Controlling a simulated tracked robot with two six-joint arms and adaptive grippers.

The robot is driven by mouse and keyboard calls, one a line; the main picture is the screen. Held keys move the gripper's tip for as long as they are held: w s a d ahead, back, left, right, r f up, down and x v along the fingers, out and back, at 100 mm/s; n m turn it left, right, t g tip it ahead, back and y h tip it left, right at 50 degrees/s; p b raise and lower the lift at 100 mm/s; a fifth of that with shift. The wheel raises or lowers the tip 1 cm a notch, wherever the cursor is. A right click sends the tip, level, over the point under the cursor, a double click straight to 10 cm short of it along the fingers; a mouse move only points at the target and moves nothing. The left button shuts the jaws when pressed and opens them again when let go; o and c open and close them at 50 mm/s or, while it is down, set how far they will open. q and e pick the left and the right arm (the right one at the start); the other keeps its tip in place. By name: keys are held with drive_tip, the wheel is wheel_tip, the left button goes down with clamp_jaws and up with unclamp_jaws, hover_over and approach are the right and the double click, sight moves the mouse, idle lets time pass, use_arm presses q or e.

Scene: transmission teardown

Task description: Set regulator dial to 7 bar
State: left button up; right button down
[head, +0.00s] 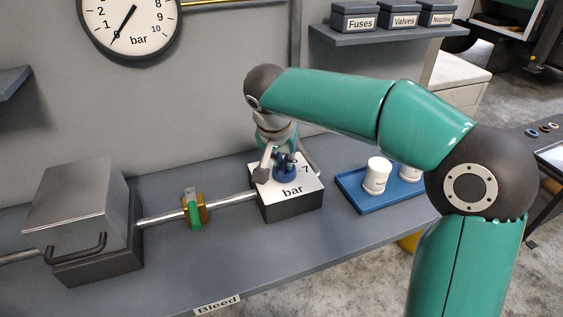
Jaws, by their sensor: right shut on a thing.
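The regulator is a dark box with a white top plate (294,203) marked "bar", and a 7 shows at its right edge. A blue dial (285,167) stands on the plate. My right gripper (280,170) reaches down from above and is shut on the blue dial. Its fingers and wrist hide part of the dial and most of the other marks. A round gauge (130,20) on the wall is marked in bar, and its black needle slants from upper right to lower left. My left gripper is not in view.
A pipe with a brass and green valve (194,209) runs left from the regulator to a grey metal box (80,215) with a handle. A blue tray (358,190) with white containers (376,176) is right of the regulator. A shelf (385,37) with labelled bins is above.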

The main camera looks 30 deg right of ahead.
drive_tip(key=m, duration=0.1)
drive_tip(key=m+g, duration=0.1)
drive_tip(key=m, duration=0.2)
drive_tip(key=shift+w+a+r+m+g+h+p, duration=0.15)
drive_tip(key=shift+w+a+m+g+h+p, duration=0.05)
drive_tip(key=shift+w+m+g+h+p, duration=0.1)
drive_tip(key=m+g+p, duration=0.1)
drive_tip(key=m, duration=0.2)
drive_tip(key=m+g+p, duration=0.1)
drive_tip(key=m, duration=0.1)
drive_tip(key=shift+w+m, duration=0.2)
drive_tip(key=shift+m, duration=0.2)
drive_tip(key=c, duration=1.2)
unclamp_jaws()
drive_tip(key=v, duration=0.7)
drive_tip(key=shift+a, duration=0.1)
